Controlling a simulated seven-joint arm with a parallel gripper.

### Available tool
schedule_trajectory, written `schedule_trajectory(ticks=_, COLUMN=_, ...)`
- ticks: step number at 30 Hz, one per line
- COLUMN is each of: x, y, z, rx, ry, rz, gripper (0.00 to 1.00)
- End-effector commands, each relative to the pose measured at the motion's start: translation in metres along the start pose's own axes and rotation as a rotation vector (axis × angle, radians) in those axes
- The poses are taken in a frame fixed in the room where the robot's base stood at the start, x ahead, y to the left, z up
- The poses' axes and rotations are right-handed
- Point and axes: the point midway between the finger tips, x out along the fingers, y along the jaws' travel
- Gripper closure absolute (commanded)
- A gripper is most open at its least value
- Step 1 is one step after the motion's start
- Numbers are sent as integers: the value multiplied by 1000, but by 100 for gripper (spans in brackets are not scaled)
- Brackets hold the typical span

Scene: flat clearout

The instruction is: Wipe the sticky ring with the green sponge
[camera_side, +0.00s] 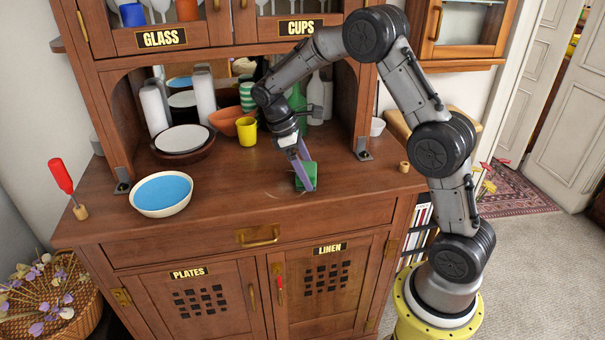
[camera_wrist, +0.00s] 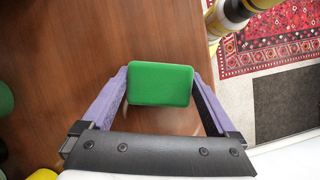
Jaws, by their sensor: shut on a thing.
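The green sponge (camera_wrist: 160,84) is between the two purple fingers of my gripper (camera_wrist: 160,88) in the wrist view. My gripper is shut on it, one finger at each side. In the side view the sponge (camera_side: 308,176) is low over the wooden countertop (camera_side: 235,200), right of its middle; I cannot tell whether it touches the wood. A faint pale curved mark, the sticky ring (camera_side: 284,196), shows on the countertop just left of the sponge and my gripper (camera_side: 303,176). Part of it may be hidden by the gripper.
A blue-and-white bowl (camera_side: 161,194) stands at the left of the countertop. A yellow cup (camera_side: 247,131), an orange bowl (camera_side: 229,121) and stacked plates (camera_side: 182,139) stand further back. A red-handled tool (camera_side: 63,178) stands at the left edge. The front middle of the countertop is clear.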

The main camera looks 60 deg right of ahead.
Motion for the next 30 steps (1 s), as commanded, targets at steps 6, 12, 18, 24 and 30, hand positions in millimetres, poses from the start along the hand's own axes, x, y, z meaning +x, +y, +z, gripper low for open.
schedule_trajectory(ticks=6, x=-6, y=0, z=-16, rx=-3, ry=1, rz=2, gripper=59)
schedule_trajectory(ticks=12, x=-13, y=-6, z=-33, rx=-1, ry=2, rz=1, gripper=59)
schedule_trajectory(ticks=18, x=-19, y=-11, z=-48, rx=-1, ry=1, rz=1, gripper=59)
schedule_trajectory(ticks=24, x=-26, y=-16, z=-64, rx=-2, ry=2, rz=1, gripper=59)
schedule_trajectory(ticks=30, x=-32, y=-22, z=-81, rx=-1, ry=2, rz=1, gripper=59)
